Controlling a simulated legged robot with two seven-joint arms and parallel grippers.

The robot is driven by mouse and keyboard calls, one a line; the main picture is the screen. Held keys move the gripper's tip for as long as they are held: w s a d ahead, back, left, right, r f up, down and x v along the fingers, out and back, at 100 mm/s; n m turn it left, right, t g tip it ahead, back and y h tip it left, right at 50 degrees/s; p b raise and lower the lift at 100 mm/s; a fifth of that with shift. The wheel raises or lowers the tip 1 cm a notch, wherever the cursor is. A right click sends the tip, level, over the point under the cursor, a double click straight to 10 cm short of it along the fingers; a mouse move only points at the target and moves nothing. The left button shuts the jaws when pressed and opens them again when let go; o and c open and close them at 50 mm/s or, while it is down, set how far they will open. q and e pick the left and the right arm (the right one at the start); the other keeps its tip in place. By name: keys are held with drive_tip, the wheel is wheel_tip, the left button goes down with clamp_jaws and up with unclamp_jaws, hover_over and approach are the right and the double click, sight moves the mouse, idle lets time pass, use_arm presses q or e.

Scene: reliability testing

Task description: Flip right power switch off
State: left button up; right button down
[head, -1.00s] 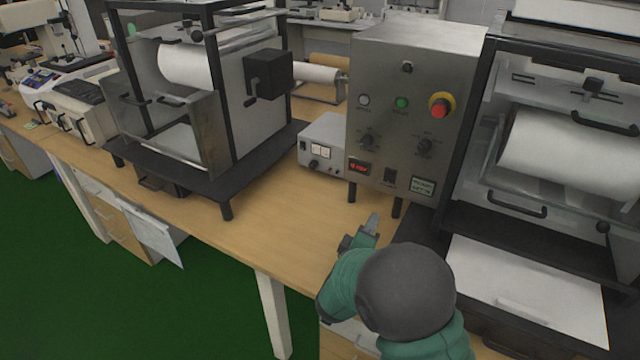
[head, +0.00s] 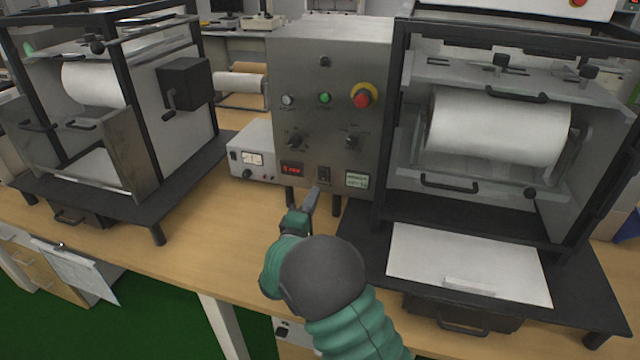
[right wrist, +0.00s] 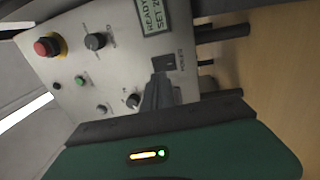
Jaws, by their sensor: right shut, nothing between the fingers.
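The grey control box (head: 300,110) stands on the wooden bench, with a black power rocker switch (head: 323,174) low on its front panel. The switch also shows in the right wrist view (right wrist: 164,63), beside the "POWER" label. My right gripper (head: 312,194) is shut and empty, its tip just below and in front of the switch. In the right wrist view the closed fingers (right wrist: 158,88) point at the switch; whether they touch it I cannot tell. The red display (head: 291,169) left of the switch is lit. My left gripper is out of view.
A red emergency button (head: 362,99), a green button (head: 325,98) and knobs are above the switch. A small white meter box (head: 252,152) stands to the left. A black-framed roller machine (head: 400,180) stands close on the right. Bench is clear in front of the meter box.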

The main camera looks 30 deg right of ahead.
sight(323, 173)
drive_tip(key=x, duration=0.4)
drive_tip(key=shift+w+d+b, duration=0.2)
drive_tip(key=shift+w+b, duration=0.15)
drive_tip(key=shift+b, duration=0.05)
drive_tip(key=shift+x, duration=0.8)
drive_tip(key=shift+r, duration=0.15)
